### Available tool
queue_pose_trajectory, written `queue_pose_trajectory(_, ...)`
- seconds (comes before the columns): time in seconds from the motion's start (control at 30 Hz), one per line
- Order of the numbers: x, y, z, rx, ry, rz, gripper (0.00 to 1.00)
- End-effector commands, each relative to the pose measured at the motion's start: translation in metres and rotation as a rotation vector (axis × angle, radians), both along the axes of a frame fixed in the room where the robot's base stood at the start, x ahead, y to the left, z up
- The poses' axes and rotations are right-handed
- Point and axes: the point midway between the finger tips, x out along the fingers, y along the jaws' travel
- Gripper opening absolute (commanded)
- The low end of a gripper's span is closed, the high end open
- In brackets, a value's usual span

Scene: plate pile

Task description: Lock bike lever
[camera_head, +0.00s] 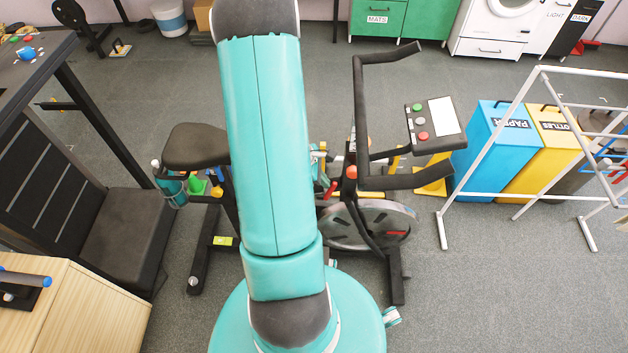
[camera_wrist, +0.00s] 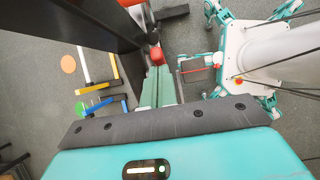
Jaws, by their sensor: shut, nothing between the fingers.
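The exercise bike stands beyond my arm in the head view, with a dark saddle (camera_head: 196,146), black handlebars (camera_head: 390,55) and a grey flywheel (camera_head: 375,225). A round red knob (camera_head: 351,172) sits above the flywheel. In the wrist view a red ball-shaped knob (camera_wrist: 156,53) shows against the black bike frame (camera_wrist: 105,30). My gripper (camera_wrist: 156,70) is shut and empty, its two greenish fingers side by side. The fingertips appear close to the red knob; I cannot tell whether they touch it. In the head view my arm hides the middle of the bike.
A console (camera_head: 434,124) with buttons is by the handlebars. Blue (camera_head: 492,140) and yellow (camera_head: 545,150) bins and a white rack (camera_head: 480,200) stand right. A treadmill-like machine (camera_head: 120,240) and a wooden cabinet (camera_head: 80,310) are left. Grey floor is open at lower right.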

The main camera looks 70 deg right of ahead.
Motion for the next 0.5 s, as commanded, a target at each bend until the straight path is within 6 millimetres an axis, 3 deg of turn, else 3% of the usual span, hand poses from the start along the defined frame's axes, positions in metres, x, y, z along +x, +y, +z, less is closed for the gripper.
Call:
queue_pose_trajectory(0.17,-0.013,-0.003,0.001,0.023,-0.114,-0.006,0.0)
queue_pose_trajectory(0.5,-0.03,-0.007,-0.002,0.024,-0.103,0.0,0.0)
